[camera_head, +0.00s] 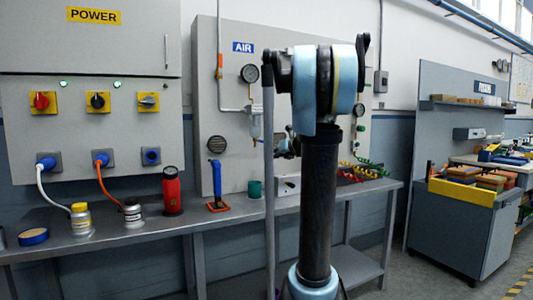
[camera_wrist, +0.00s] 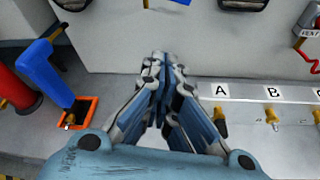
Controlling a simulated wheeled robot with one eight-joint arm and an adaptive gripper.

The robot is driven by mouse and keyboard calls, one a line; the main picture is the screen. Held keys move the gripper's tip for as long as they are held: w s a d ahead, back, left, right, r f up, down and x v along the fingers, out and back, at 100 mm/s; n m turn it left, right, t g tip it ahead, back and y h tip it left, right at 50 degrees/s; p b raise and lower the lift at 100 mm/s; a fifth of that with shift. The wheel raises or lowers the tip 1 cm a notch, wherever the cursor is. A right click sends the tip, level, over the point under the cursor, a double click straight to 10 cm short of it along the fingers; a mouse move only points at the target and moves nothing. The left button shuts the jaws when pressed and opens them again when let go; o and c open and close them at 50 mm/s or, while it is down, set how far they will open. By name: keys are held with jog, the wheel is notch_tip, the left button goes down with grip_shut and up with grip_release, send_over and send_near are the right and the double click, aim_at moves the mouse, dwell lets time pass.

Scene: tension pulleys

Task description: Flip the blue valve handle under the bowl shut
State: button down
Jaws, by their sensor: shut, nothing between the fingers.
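A clear filter bowl (camera_head: 255,126) hangs below the gauge on the grey AIR panel in the head view. Just under it is a small bluish part, too small for me to tell whether it is the valve handle or how it is turned. My gripper (camera_head: 281,147) is in front of the panel, to the right of the bowl, partly hidden by my arm. In the wrist view my gripper (camera_wrist: 161,62) has its fingers together with nothing between them. No blue valve handle can be made out for certain in the wrist view.
A blue upright tool (camera_wrist: 48,72) stands in an orange-rimmed base on the bench, beside a red cylinder (camera_wrist: 12,88). To the right is a grey block labelled A, B, C (camera_wrist: 245,112) with brass fittings.

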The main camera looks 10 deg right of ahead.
aim_at(262, 141)
jog(key=w+a, duration=0.2)
jog(key=w, duration=0.7)
jog(key=shift+a+r, duration=0.25)
jog(key=shift+r, duration=0.15)
jog(key=shift+w, duration=0.1)
